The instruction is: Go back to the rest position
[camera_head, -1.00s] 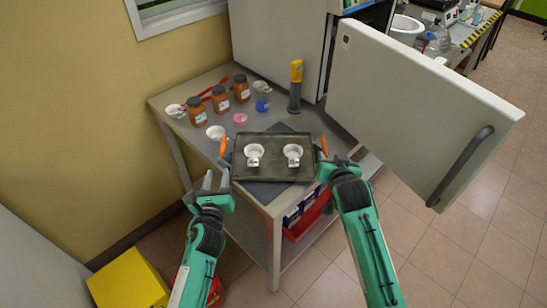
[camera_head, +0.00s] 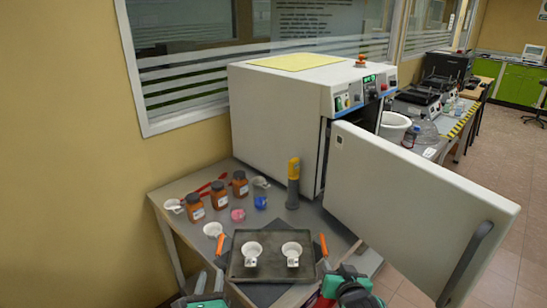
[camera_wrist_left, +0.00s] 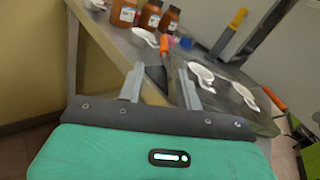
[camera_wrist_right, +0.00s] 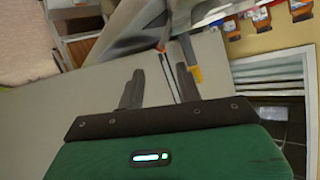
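My left gripper (camera_head: 209,282) is open and empty at the bottom of the head view, just left of the dark tray (camera_head: 237,263). In the left wrist view its two grey fingers (camera_wrist_left: 160,88) stand apart, with the tray's orange handle (camera_wrist_left: 165,44) beyond them. My right gripper (camera_head: 345,275) is at the tray's right, near the other orange handle (camera_head: 323,244). In the right wrist view its fingers (camera_wrist_right: 160,85) are apart with nothing held. Two white crucibles (camera_head: 252,252) (camera_head: 292,252) sit on the tray, which rests on the table.
A white oven (camera_head: 280,110) stands behind, its thick door (camera_head: 410,200) swung open to the right. Brown jars (camera_head: 218,195), small cups and a yellow-topped grey tool (camera_head: 293,185) stand on the metal table (camera_head: 165,190). Open floor lies at the right.

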